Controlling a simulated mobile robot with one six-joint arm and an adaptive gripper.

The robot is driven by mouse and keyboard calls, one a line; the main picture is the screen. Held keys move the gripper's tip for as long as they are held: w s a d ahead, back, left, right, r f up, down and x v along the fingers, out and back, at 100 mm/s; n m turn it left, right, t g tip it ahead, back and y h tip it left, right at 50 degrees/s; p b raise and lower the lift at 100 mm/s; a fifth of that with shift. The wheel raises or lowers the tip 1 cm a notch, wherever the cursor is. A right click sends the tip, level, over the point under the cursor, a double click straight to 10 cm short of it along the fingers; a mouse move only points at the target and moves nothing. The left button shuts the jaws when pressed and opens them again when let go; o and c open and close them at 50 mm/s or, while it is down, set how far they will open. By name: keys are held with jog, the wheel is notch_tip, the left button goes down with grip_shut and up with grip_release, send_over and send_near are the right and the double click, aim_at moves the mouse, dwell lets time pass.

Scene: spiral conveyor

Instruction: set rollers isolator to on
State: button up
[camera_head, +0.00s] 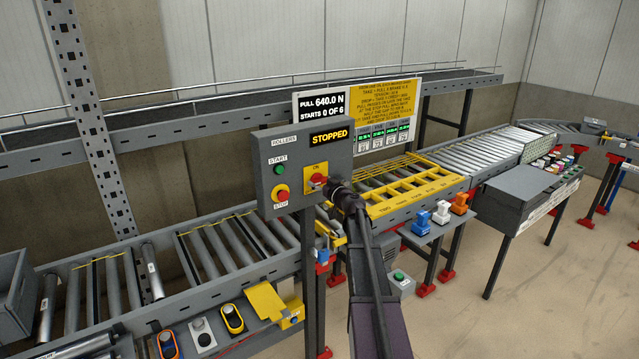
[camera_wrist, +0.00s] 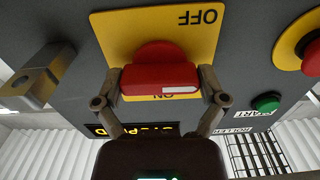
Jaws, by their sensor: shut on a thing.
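The rollers isolator is a red rotary handle (camera_wrist: 160,82) on a yellow plate (camera_wrist: 160,25), on the front of the grey control box (camera_head: 282,160). In the head view the red handle (camera_head: 317,180) sits just below the ON label, with my gripper (camera_head: 328,187) at its right, partly covering the plate. In the wrist view OFF reads upside down at the top and ON is partly hidden below the handle. The handle lies crosswise, its white mark at the right end. My gripper (camera_wrist: 160,96) is shut on it, one finger at each end.
The box carries a green START button (camera_head: 279,170), a red STOP button (camera_head: 282,195) on yellow and a STOPPED display (camera_head: 328,138). In the wrist view a grey bracket (camera_wrist: 38,85) juts out at left. Roller conveyor (camera_head: 225,245) runs behind and below.

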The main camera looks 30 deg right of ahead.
jog(key=shift+m, duration=0.4)
jog(key=m, duration=0.3)
jog(key=shift+m, duration=0.3)
jog(key=m, duration=0.4)
jog(key=shift+m, duration=0.3)
jog(key=m, duration=0.8)
jog(key=shift+m, duration=0.3)
jog(key=o, duration=0.8)
